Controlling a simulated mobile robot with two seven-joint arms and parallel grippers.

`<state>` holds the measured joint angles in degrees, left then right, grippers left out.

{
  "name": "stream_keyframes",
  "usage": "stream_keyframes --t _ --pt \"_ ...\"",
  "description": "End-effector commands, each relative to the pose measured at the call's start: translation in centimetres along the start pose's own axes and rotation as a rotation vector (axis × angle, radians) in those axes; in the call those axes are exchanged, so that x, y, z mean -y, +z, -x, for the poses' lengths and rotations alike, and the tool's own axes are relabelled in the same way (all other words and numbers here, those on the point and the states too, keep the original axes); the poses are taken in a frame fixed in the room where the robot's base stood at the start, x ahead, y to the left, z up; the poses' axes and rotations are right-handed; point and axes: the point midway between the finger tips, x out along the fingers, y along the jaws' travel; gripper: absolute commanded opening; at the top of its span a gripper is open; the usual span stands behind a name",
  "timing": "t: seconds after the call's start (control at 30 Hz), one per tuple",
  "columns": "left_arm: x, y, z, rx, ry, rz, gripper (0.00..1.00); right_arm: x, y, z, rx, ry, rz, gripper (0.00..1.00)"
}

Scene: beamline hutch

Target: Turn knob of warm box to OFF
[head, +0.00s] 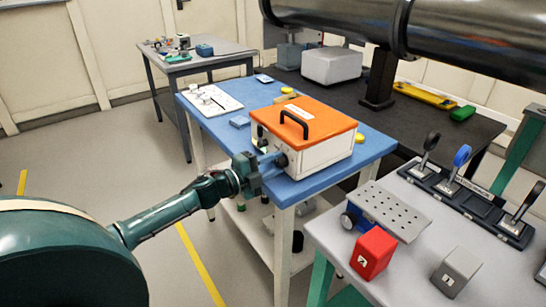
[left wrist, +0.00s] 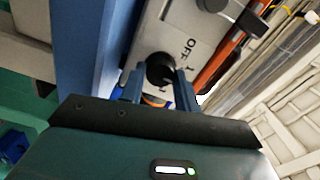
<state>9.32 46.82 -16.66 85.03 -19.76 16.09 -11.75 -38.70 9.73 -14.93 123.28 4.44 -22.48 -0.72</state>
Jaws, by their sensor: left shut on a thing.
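The warm box (head: 322,155) is a white box with an orange lid and a black handle, standing on a blue-topped table. Its front panel (left wrist: 192,30) fills the upper middle of the left wrist view, with the printed word OFF beside the knob. The black round knob (left wrist: 160,70) sits on that panel. My left gripper (head: 274,160) reaches the box's front left face. In the left wrist view its two blue fingers (left wrist: 158,84) are shut on the knob, one on each side. The knob's pointer direction is hard to tell. My right gripper is not in view.
The blue table (head: 222,120) also bears papers and small items. A grey table (head: 410,215) at the right holds a red block (head: 373,252), a grey block (head: 456,272) and a perforated plate (head: 395,208). A large dark pipe (head: 440,35) crosses above. The floor at left is clear.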

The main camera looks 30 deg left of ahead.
Motion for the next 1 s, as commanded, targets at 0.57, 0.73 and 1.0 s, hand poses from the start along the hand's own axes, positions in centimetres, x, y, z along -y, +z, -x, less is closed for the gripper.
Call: stream_keyframes --t 0.57,0.73,1.0 --pt "0.4 0.0 0.0 0.002 0.0 0.55 0.09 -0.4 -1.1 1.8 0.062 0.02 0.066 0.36" --pt "0.4 0.0 0.0 0.001 0.0 0.708 0.09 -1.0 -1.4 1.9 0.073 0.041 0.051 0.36" --pt "0.2 0.0 0.0 0.001 0.001 0.925 0.09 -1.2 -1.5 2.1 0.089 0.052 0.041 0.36"
